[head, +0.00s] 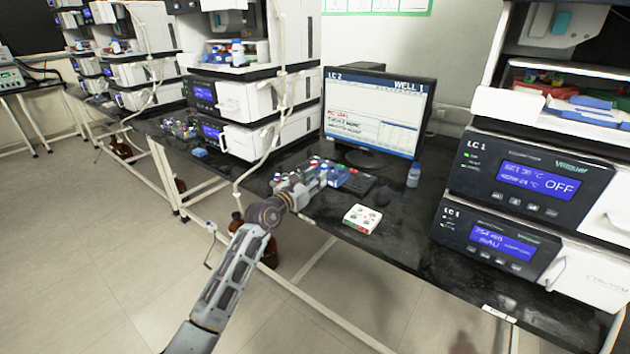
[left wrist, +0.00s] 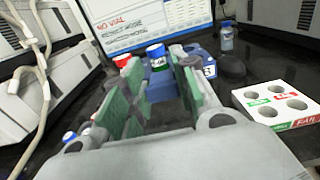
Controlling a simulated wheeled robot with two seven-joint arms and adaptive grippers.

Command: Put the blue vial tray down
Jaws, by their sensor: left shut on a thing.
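The blue vial tray (left wrist: 161,88) shows between the green-padded fingers of my left gripper (left wrist: 160,78) in the left wrist view. A blue holder marked 3 (left wrist: 208,70) shows just right of the fingers. I cannot tell whether the held tray touches the bench. My right gripper is not in view.
A white block with round holes (head: 362,219) lies right of my gripper. LC instruments (head: 520,185) stand at the right. Bare black bench (head: 400,250) shows at the front.

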